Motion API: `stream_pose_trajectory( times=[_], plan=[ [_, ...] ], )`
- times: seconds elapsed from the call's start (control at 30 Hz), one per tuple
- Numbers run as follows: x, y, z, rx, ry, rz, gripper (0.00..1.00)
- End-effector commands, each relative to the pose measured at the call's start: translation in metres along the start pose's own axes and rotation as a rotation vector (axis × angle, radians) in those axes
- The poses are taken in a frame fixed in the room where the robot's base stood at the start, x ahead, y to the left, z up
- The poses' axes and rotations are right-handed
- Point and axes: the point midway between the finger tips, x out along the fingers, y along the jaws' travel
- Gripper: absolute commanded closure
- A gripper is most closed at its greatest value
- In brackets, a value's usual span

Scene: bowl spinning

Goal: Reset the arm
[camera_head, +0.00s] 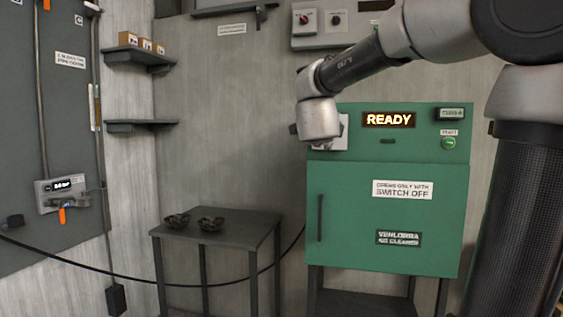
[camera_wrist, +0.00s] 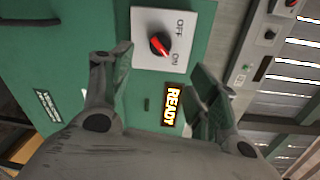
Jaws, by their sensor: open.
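My gripper (camera_wrist: 161,62) is open and empty in the wrist view, with its two fingers apart on either side of the switch plate (camera_wrist: 145,58). The plate is white with OFF and ON marks. Its red and black knob (camera_wrist: 159,44) appears to point toward ON, and I see no finger touching it. In the head view my arm is bent down in front of the upper left of the green cabinet (camera_head: 345,200). My wrist there hides most of the plate and the fingers. The cabinet's READY display (camera_head: 389,120) is lit; it also shows in the wrist view (camera_wrist: 172,105).
The cabinet door (camera_head: 350,245) is shut. A small dark table (camera_head: 245,222) to its left holds two dark bowls (camera_head: 176,221) (camera_head: 211,224). Shelves (camera_head: 138,57) and a grey wall panel (camera_head: 50,120) are farther left. A black cable (camera_head: 130,279) crosses low.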

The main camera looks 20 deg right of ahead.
Motion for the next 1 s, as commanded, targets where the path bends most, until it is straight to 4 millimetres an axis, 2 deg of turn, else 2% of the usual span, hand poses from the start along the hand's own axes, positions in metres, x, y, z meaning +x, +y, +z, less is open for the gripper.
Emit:
stream_pose_trajectory(
  times=[0.1,0.17,0.27,0.37,0.4,0.47,0.5,0.57,0.6,0.67,0.7,0.8,0.9,0.93,1.0],
  plan=[
    [0.0,0.0,0.001,-0.01,-0.004,0.002,0.41],
    [0.0,0.003,0.009,-0.029,-0.039,0.013,0.41],
    [-0.001,0.012,0.039,-0.143,-0.192,0.03,0.41],
    [-0.018,0.051,0.075,-0.406,-0.459,0.073,0.41],
    [-0.035,0.071,0.084,-0.538,-0.584,0.096,0.41],
    [-0.067,0.106,0.083,-0.748,-0.769,0.14,0.41],
    [-0.09,0.13,0.073,-0.886,-0.883,0.178,0.41],
    [-0.122,0.162,0.05,-1.074,-1.025,0.24,0.41],
    [-0.142,0.18,0.029,-1.189,-1.104,0.285,0.41],
    [-0.17,0.203,-0.007,-1.349,-1.207,0.362,0.41],
    [-0.186,0.215,-0.034,-1.45,-1.261,0.415,0.41],
    [-0.22,0.234,-0.101,-1.664,-1.353,0.551,0.41],
    [-0.243,0.239,-0.159,-1.822,-1.377,0.662,0.41],
    [-0.248,0.239,-0.173,-1.858,-1.368,0.683,0.41],
    [-0.253,0.237,-0.19,-1.9,-1.331,0.677,0.41]
  ],
)
